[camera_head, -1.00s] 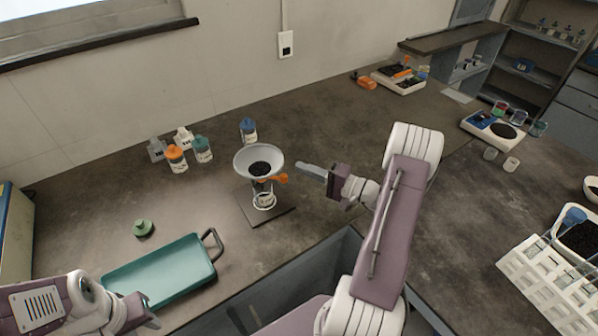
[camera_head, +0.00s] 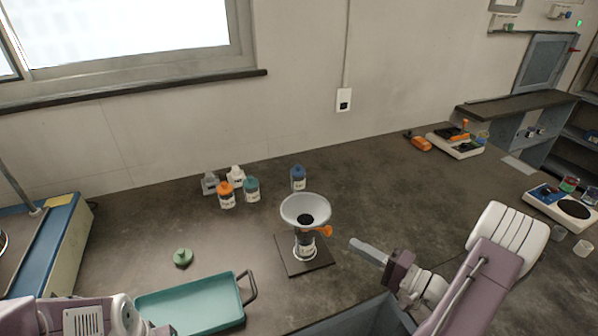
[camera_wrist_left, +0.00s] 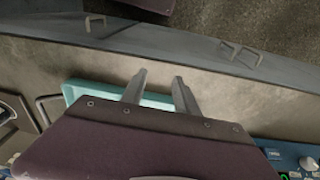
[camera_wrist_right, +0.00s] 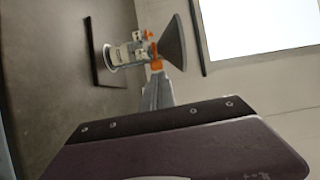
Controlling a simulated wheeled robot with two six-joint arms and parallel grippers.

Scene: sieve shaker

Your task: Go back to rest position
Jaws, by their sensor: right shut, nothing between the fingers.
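My right gripper (camera_head: 356,245) is shut and empty, to the right of and in front of the sieve stand, apart from it in the head view. It also shows in the right wrist view (camera_wrist_right: 157,80), its closed fingers overlapping the stand's image. The stand holds a grey funnel (camera_head: 318,220) with dark material inside, an orange clamp (camera_head: 324,231) and a jar (camera_head: 304,250) under it, on a dark base plate (camera_head: 288,262). My left gripper (camera_wrist_left: 160,75) is open with nothing between its fingers, near the teal tray (camera_wrist_left: 75,92). In the head view its fingers are mostly cut off at the bottom edge.
The teal tray (camera_head: 178,303) has a dark handle. A green lid (camera_head: 183,258) lies behind it. Several bottles, including an orange-capped one (camera_head: 226,197) and a blue-capped one (camera_head: 298,178), stand near the wall.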

